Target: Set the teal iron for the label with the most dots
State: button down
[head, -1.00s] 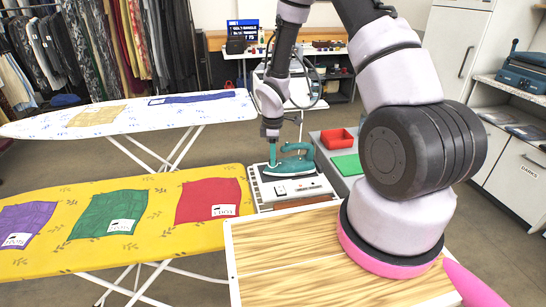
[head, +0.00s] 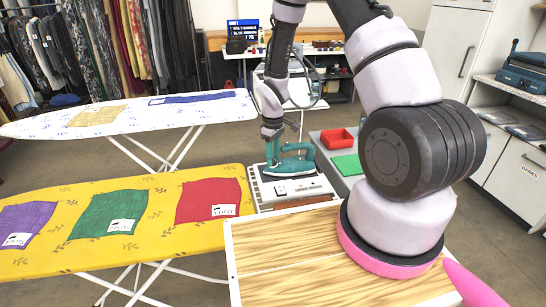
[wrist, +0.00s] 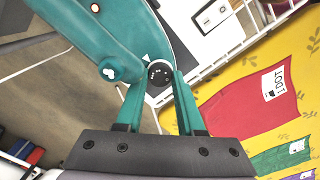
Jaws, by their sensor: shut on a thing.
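The teal iron (head: 290,166) rests on a grey-and-white station at the right end of the yellow ironing board. My gripper (wrist: 159,75) has its fingers on either side of the iron's round black dial (wrist: 160,72) and is shut on it. The dial bears small white dots; its setting is too small to read. On the yellow board lie a red cloth (head: 208,199), a green cloth (head: 110,213) and a purple cloth (head: 25,222). The red cloth also shows in the wrist view (wrist: 240,110).
The yellow board (head: 150,255) stands in front of a white patterned board (head: 130,133). A wooden-topped surface (head: 300,262) is nearest me. A red tray (head: 337,139) and a green mat (head: 348,165) lie right of the iron. Clothes racks stand at the back left.

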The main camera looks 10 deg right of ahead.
dwell(0.3)
jog(key=c, duration=0.5)
grip_release()
notch_tip(320, 180, up, 11)
jog(key=shift+f, duration=0.1)
